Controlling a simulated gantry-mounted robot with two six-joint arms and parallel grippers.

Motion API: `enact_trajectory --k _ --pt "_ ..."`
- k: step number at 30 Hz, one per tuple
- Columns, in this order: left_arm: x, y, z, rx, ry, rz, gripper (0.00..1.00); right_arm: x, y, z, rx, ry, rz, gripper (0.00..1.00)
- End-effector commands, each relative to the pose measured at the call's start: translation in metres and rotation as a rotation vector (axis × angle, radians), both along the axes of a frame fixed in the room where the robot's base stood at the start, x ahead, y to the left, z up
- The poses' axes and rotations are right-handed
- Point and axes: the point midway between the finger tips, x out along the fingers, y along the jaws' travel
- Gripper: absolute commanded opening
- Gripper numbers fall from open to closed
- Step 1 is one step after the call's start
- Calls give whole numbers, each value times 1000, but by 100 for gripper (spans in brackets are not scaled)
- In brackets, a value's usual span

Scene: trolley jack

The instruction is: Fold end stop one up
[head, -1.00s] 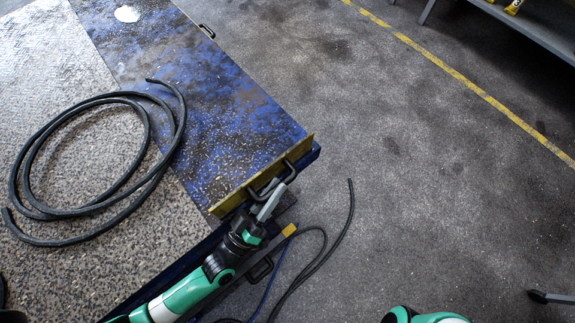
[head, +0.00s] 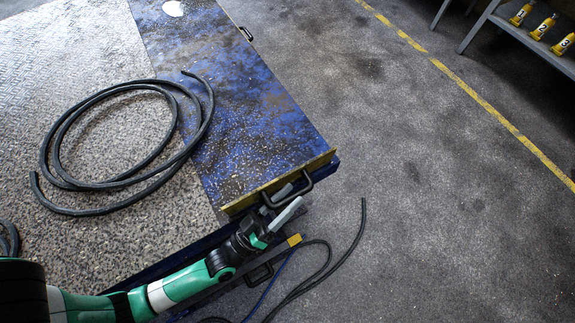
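The end stop (head: 240,203) is a yellow strip along the near end of the blue, worn platform (head: 245,120). A black handle (head: 309,182) sits on it near its right end. My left gripper (head: 284,202) is at this handle. Its two grey fingers are spread apart, one on each side of the handle bar, and look open. Whether they touch the bar I cannot tell. The end stop's exact tilt is hard to judge from above. My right gripper is not in view.
A black hose (head: 123,184) lies coiled on the metal plate (head: 85,60) at left. Dark cables (head: 340,258) lie on the floor below the end stop. A shelf (head: 515,30) with yellow numbered items (head: 545,27) stands at upper right. The floor at right is clear.

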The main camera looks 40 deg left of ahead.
Motion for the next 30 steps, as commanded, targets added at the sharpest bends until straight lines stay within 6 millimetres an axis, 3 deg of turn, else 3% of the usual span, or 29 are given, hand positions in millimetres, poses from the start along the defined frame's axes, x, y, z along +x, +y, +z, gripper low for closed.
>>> enact_trajectory --k 14,17,25,30 --pt "-7 0 -3 1 4 -1 52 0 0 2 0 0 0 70" --pt "-22 0 -8 2 7 -4 52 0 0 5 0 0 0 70" --pt "-84 3 -30 3 7 -11 52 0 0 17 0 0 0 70" --pt "-99 1 -34 -7 -2 -15 52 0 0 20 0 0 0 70"
